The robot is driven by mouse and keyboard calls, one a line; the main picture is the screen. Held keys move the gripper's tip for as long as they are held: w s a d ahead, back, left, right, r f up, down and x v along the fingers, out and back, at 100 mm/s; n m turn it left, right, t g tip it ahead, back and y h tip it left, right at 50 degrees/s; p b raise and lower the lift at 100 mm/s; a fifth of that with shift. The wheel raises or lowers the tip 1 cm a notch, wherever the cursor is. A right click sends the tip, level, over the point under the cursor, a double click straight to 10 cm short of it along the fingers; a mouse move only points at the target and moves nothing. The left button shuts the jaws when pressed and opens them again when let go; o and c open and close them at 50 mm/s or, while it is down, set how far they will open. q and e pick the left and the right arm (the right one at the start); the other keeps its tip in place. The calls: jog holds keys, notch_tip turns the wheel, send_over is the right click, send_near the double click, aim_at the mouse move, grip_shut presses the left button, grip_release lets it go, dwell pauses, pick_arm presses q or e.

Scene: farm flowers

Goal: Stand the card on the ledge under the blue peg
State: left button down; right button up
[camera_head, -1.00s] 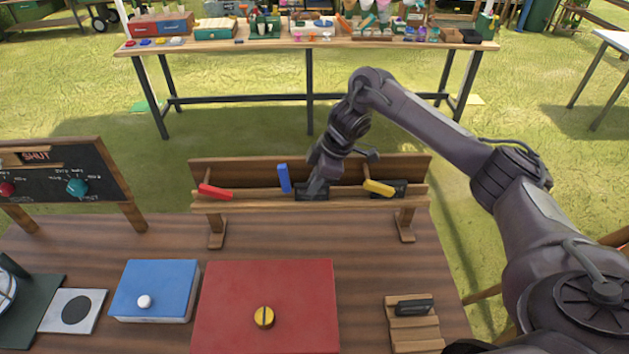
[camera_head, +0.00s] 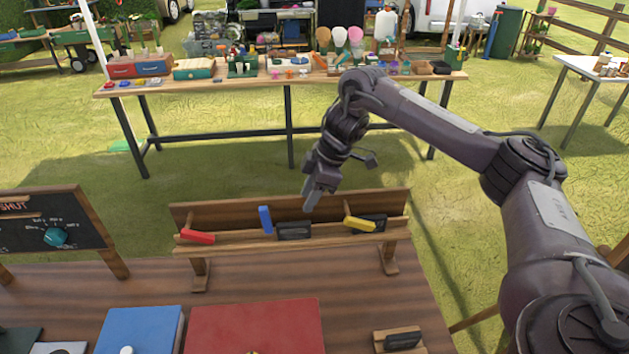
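The wooden ledge rack (camera_head: 230,246) stands across the far side of my table, with a red peg (camera_head: 198,237), a blue peg (camera_head: 265,220) and a yellow peg (camera_head: 360,224) along it. A dark card (camera_head: 294,231) stands on the ledge just right of the blue peg, leaning toward the back board. My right gripper (camera_head: 314,196) is above this card, apart from it, and looks open and empty, its fingers pointing down. Another dark card (camera_head: 376,221) is on the ledge, partly hidden behind the yellow peg. My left gripper is not in view.
A dark block (camera_head: 403,339) sits in a small wooden holder at the front right. A red box (camera_head: 255,325) and a blue box (camera_head: 138,328) are at the front. A blackboard (camera_head: 50,230) stands at the left. A cluttered bench stands beyond the rack.

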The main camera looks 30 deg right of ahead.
jog(key=v, duration=0.3)
dwell(0.6)
